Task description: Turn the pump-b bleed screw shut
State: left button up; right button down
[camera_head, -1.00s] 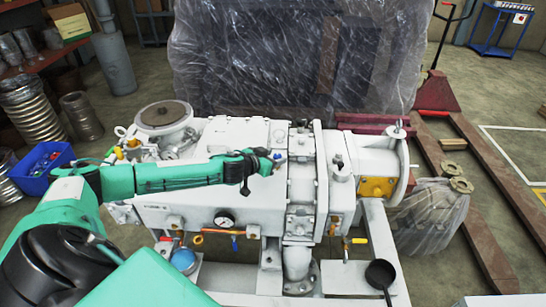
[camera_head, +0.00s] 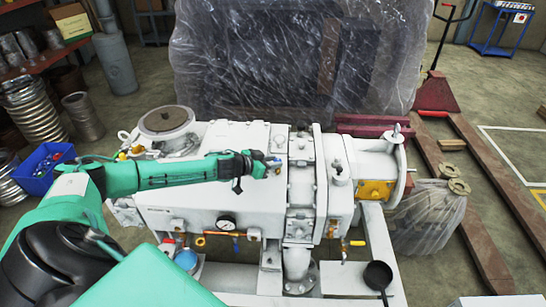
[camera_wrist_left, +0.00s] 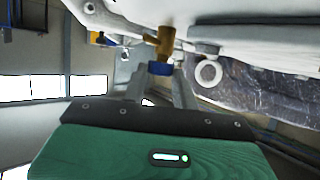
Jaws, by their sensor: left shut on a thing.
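A brass fitting (camera_wrist_left: 160,42) with a blue knob (camera_wrist_left: 160,68) sticks out of the white pump body in the left wrist view; I take it for the bleed screw. My left gripper (camera_wrist_left: 160,85) has its two grey fingers shut on the blue knob, one on each side. In the head view the left gripper (camera_head: 274,164) is over the top of the white pump (camera_head: 225,195), and a small blue spot shows at its tip. The screw is mostly hidden there. No pump label is readable. My right gripper is not in view.
A plastic-wrapped block (camera_head: 300,60) stands behind the pump. A pressure gauge (camera_head: 226,222) and small valves line its front. A black ladle-like pan (camera_head: 378,275) is at the front right. A blue bin (camera_head: 43,168) stands left. Free floor shows at the right.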

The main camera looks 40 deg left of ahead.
pick_arm(q)
jog(key=shift+w+a+r+m+g+h+p, duration=0.15)
jog(key=shift+m+g+h+p, duration=0.1)
jog(key=shift+m+h+p, duration=0.35)
jog(key=shift+a+r+m+g+h+p, duration=0.1)
jog(key=shift+m+g+h+p, duration=0.25)
jog(key=shift+p, duration=0.3)
jog(key=shift+a+f+m+g+h+p, duration=0.1)
jog(key=shift+f+m+g+h+p, duration=0.2)
jog(key=shift+m+h, duration=0.4)
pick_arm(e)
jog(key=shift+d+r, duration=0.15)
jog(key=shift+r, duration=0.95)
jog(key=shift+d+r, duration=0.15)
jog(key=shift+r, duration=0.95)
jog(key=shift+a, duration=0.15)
pick_arm(q)
jog(key=o, duration=1)
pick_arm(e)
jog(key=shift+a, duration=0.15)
pick_arm(q)
jog(key=shift+b+v, duration=1.75)
jog(key=shift+v, duration=5.15)
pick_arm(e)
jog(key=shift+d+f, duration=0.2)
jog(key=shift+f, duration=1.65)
pick_arm(q)
jog(key=shift+w+r, duration=0.1)
